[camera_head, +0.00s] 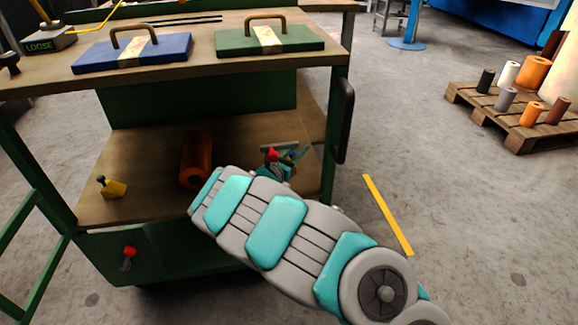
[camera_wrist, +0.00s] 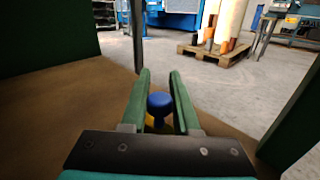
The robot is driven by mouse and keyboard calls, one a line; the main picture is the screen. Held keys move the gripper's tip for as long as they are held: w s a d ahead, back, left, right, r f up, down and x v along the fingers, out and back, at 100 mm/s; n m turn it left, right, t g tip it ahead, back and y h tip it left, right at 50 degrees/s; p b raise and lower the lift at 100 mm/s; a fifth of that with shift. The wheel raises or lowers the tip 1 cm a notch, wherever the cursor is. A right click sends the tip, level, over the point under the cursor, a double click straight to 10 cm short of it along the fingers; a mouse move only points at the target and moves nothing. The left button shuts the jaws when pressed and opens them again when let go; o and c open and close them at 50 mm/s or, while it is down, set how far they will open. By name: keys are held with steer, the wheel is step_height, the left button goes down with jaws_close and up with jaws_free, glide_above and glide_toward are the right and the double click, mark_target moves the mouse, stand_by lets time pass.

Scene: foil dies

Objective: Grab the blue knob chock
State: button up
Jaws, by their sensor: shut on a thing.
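The blue knob chock shows in the wrist view as a round blue knob (camera_wrist: 160,103) over a small patch of yellow body. It sits between the two green fingers of my gripper (camera_wrist: 159,76), which is shut on it. The rest of the chock is hidden by the fingers and the gripper's dark front plate. In the head view my gripper is at the right side of the cart's lower shelf (camera_head: 140,150), mostly hidden behind my arm. A red knob (camera_head: 272,154) shows close to it there.
A yellow chock with a dark knob (camera_head: 112,187) and an orange-brown roll (camera_head: 196,160) are on the shelf's left and middle. Another red knob (camera_head: 129,251) shows at the cart's lower front. A blue die (camera_head: 90,58) and green die (camera_head: 235,42) lie on top. Cart posts flank the shelf.

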jaws_close()
steer(key=shift+r, duration=0.15)
